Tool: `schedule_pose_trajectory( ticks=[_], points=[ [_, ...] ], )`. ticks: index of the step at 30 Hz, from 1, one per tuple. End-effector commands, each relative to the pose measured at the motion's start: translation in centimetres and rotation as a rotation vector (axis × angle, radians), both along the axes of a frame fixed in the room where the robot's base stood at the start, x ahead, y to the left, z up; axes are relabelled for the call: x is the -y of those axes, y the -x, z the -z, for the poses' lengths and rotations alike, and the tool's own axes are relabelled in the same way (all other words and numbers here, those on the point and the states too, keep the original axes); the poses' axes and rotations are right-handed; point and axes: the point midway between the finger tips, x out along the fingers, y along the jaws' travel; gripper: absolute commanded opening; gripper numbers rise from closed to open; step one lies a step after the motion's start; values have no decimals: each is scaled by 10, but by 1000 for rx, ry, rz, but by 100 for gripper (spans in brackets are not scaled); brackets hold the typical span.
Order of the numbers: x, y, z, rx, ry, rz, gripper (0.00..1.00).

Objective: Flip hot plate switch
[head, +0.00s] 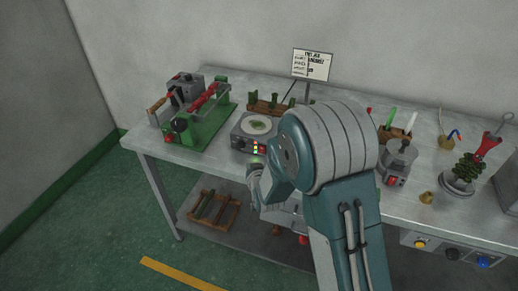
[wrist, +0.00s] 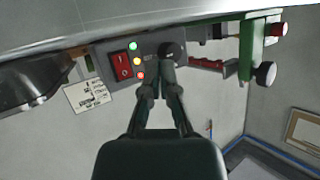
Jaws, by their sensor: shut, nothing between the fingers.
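The hot plate (head: 240,142) is a grey box with a pale round top, standing at the front of the metal table in the head view. Its front panel fills the top middle of the wrist view. The panel carries a red rocker switch (wrist: 122,66) in a dark frame, a column of green, yellow and red lights (wrist: 138,61), and a dark round knob (wrist: 172,49). My gripper (wrist: 160,72) is shut and empty, its fingertips in front of the panel, right of the lights and just below the knob. I cannot tell whether they touch it.
A green machine with red parts (head: 190,132) stands left of the hot plate. A sign (head: 312,65) and a wooden rack are behind it. A lower shelf (head: 240,235) holds a wooden rack.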

Motion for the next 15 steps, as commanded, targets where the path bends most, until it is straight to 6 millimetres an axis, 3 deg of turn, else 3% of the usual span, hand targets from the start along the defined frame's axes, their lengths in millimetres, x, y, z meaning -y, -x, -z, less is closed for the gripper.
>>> schedule_pose_trajectory(
  ticks=[9,15],
  points=[
    [14,-36,-5,1,-2,2,0],
    [17,-46,-6,1,1,2,0]
  ],
)
